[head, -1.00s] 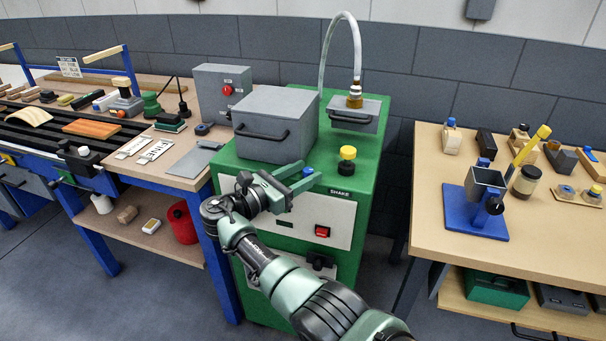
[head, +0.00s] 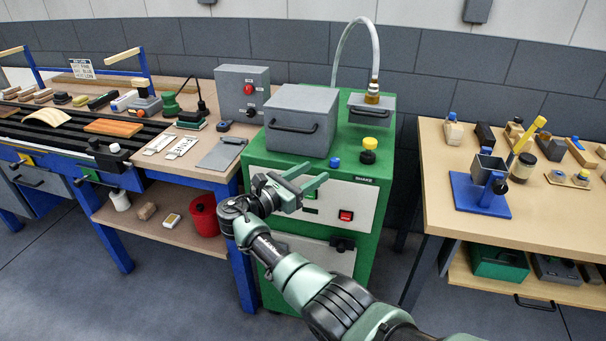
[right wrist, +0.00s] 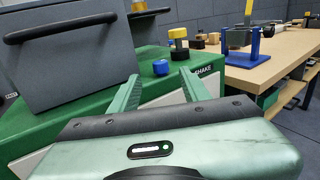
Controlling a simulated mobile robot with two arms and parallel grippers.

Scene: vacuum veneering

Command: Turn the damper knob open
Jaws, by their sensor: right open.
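A green cabinet (head: 375,215) carries several knobs, and I cannot tell for sure which is the damper knob. A small blue knob (head: 336,162) and a yellow knob on a black base (head: 369,150) stand on its top. A black knob (head: 342,243) is on the lower front panel. My right gripper (head: 316,171) is open and empty, in front of the cabinet near its upper front edge. In the right wrist view, the blue knob (right wrist: 161,68) shows beyond the gap between the fingers (right wrist: 160,82), with no contact visible. My left gripper is not in view.
A grey box with a black handle (head: 302,120) sits on the cabinet, left of the knobs. A red switch (head: 346,215) is on the front panel beside my gripper. Workbenches stand left (head: 222,180) and right (head: 437,160), with floor between the right one and the cabinet.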

